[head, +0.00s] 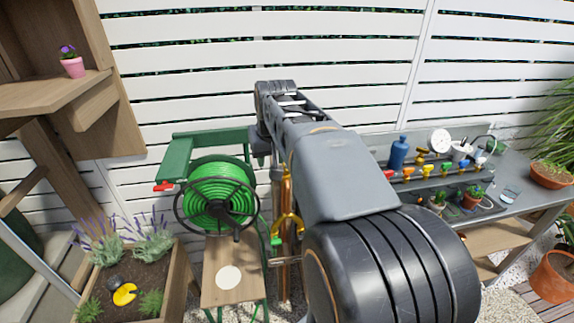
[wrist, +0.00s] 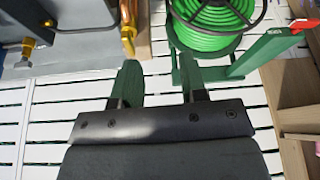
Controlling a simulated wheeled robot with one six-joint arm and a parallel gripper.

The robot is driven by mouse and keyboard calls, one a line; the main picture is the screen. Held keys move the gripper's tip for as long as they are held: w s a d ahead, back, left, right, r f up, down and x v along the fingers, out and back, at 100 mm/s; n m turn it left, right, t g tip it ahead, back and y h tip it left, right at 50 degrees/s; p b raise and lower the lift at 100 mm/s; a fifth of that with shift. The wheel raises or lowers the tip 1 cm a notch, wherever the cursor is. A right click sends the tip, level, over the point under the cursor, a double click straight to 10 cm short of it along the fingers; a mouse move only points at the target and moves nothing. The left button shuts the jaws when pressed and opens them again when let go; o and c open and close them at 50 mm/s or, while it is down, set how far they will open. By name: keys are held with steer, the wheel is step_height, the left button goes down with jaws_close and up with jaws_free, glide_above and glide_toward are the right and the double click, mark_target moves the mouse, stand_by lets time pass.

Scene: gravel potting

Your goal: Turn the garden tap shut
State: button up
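A brass-yellow tap (head: 288,223) is on an upright copper pipe (head: 285,186), just right of the hose reel in the head view. A green fitting (head: 276,241) hangs at its outlet. My arm covers part of the pipe, and I cannot tell how far the tap is turned. In the wrist view a brass and copper piece (wrist: 128,36) shows at the top, beyond and left of the fingers. My gripper (wrist: 160,80) is open and empty, with fence slats behind the gap.
A green hose reel (head: 217,197) stands left of the pipe, above a small wooden stool (head: 229,277). A planter with lavender (head: 134,273) is at lower left. A grey bench (head: 515,182) with coloured valves (head: 421,171) and pots is at right. A white fence (head: 210,70) closes the back.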

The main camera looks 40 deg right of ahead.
steer(key=w+d+r+m, duration=0.1)
steer(key=w+d+r, duration=0.1)
steer(key=d, duration=0.5)
steer(key=shift+h, duration=0.3)
steer(key=x, duration=1.2)
steer(key=shift+w+d+f+b, duration=0.1)
steer(key=shift+d+f+b, duration=0.05)
steer(key=shift+f+b, duration=0.2)
steer(key=shift+r, duration=0.1)
jaws_close()
